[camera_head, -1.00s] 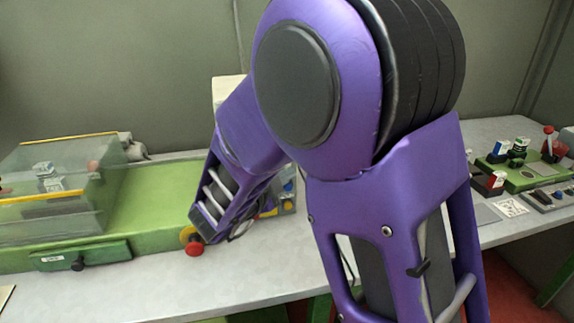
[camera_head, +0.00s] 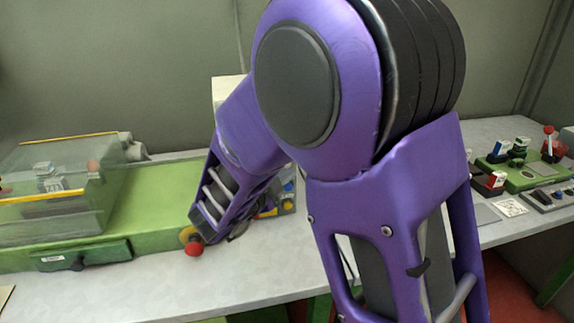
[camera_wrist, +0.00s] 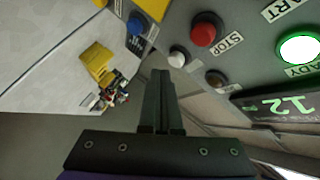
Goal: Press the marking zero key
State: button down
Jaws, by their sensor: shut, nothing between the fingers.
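In the wrist view my gripper (camera_wrist: 160,76) is shut and empty. Its dark fingers point at a grey control panel (camera_wrist: 238,62). The panel carries a red button (camera_wrist: 206,29) by the word STOP, a small white button (camera_wrist: 178,57), a small brown button (camera_wrist: 216,79) and a blue button (camera_wrist: 138,23). A lit green button (camera_wrist: 299,48) and a display (camera_wrist: 283,107) reading 12 are at the right. I cannot read which is the marking zero key. The fingertips appear just below the white button; contact cannot be told. In the head view my arm hides the gripper and most of the panel.
A yellow block (camera_wrist: 97,62) and small clutter lie left of the fingers in the wrist view. In the head view a green machine (camera_head: 160,200) with a clear cover (camera_head: 60,190) stands at left. A green plate (camera_head: 525,178) with small items is at right. The front table is clear.

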jog(key=shift+w, duration=0.15)
jog(key=shift+w+a, duration=0.1)
jog(key=shift+w, duration=0.15)
jog(key=shift+w+a, duration=0.1)
jog(key=shift+w, duration=0.35)
dwell(0.9)
jog(key=shift+s, duration=0.15)
jog(key=shift+s+d, duration=0.2)
jog(key=shift+s, duration=0.5)
jog(key=shift+s+d, duration=0.25)
jog(key=shift+s, duration=1)
jog(key=shift+s+d, duration=0.25)
jog(key=shift+s, duration=1)
